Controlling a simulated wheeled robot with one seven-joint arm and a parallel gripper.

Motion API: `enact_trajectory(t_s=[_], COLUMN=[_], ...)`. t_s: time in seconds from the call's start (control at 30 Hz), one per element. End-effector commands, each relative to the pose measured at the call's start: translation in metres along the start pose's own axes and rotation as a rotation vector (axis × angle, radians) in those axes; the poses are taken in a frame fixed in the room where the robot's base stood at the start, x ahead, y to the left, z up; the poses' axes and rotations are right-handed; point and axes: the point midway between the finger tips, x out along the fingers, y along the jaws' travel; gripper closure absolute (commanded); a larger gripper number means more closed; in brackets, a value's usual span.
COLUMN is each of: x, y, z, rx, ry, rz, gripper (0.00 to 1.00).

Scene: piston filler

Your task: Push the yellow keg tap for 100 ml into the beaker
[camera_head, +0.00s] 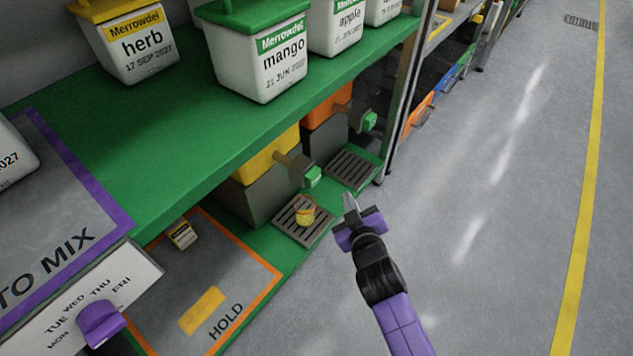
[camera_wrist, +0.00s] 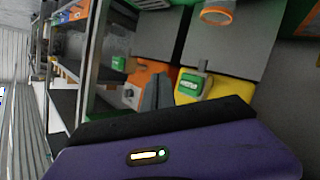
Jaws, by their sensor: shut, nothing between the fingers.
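The yellow keg (camera_head: 268,160) sits on a grey block under the green shelf in the head view. Its tap (camera_head: 312,177) has a green end and points out to the right. The yellow keg (camera_wrist: 222,85) and its green tap end (camera_wrist: 190,85) also show in the wrist view, which looks upside down. The beaker (camera_head: 305,213), yellowish with an orange band, stands on a slotted drip tray (camera_head: 290,227) below the tap. My gripper (camera_head: 349,199) is shut and empty, to the right of the tap and beaker and apart from both. Its grey fingertips (camera_wrist: 157,84) show together in the wrist view.
An orange keg (camera_head: 325,113) with another green-ended tap (camera_head: 370,121) stands farther back, above a second drip tray (camera_head: 352,168). The green shelf (camera_head: 190,125) with white tubs overhangs the kegs. A small carton (camera_head: 183,235) lies near the HOLD area. Open floor lies right.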

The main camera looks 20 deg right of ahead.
Motion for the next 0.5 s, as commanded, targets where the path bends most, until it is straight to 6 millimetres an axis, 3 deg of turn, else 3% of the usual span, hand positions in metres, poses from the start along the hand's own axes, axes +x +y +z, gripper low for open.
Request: enact_trajectory(t_s=[0.2, 0.5], x=[0.023, 0.041], y=[-0.017, -0.030], z=[-0.013, -0.028], rx=[0.000, 0.000], ry=[0.004, 0.001], rz=[0.000, 0.000], gripper=[1.00, 1.00])
